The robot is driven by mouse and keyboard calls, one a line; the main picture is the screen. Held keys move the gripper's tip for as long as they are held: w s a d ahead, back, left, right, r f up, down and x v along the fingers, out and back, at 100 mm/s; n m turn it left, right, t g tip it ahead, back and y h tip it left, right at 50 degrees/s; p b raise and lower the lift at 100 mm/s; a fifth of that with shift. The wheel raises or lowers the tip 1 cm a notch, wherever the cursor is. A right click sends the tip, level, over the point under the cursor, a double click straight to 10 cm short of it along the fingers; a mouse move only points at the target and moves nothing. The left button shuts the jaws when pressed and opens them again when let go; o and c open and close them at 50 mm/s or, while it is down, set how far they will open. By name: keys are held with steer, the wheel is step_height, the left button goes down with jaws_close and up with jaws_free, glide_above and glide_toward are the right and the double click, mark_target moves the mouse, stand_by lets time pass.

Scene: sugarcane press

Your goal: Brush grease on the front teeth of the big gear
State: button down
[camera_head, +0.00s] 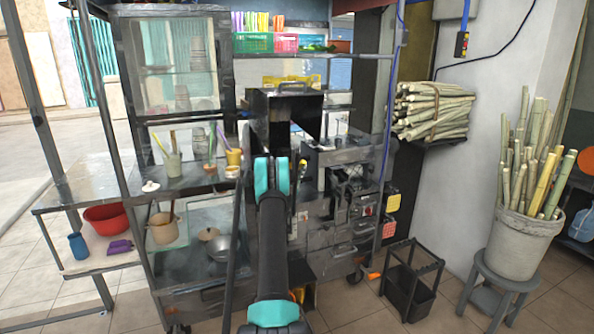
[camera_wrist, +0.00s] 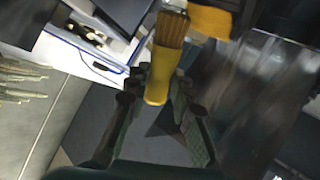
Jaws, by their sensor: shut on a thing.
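In the wrist view my gripper (camera_wrist: 158,92) is shut on a brush (camera_wrist: 158,78) with a yellow handle. Its brown bristles (camera_wrist: 172,28) point away from the fingers, toward the top of the picture. The bristles are close to a yellow part (camera_wrist: 210,20) in the picture; I cannot tell whether they touch it. The grey press machine (camera_head: 345,190) stands right of my arm in the head view. I cannot make out the big gear's teeth clearly in either view. My gripper is hidden behind my arm in the head view.
A shelved stall with glass panes (camera_head: 178,60) stands at the left. Cane bundles lie on a wall rack (camera_head: 458,136). A bucket of cane (camera_head: 520,240) stands on a stool at the right. A black bin (camera_head: 410,290) is on the floor beside the press.

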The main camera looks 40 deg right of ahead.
steer(key=shift+a, duration=0.1)
steer(key=a, duration=0.2)
steer(key=w+a, duration=0.1)
steer(key=a, duration=0.2)
steer(key=shift+w+a, duration=0.25)
steer(key=shift+a, duration=0.05)
stand_by(0.4)
steer(key=shift+s+a, duration=0.25)
steer(key=shift+s, duration=0.7)
steer(key=shift+s+a, duration=0.25)
steer(key=shift+s, duration=0.75)
steer(key=shift+s+a, duration=0.25)
steer(key=shift+s, duration=0.7)
steer(key=shift+s, duration=0.1)
steer(key=shift+s+a, duration=0.2)
steer(key=shift+s, duration=0.5)
steer(key=shift+s+a, duration=0.15)
steer(key=shift+s, duration=0.5)
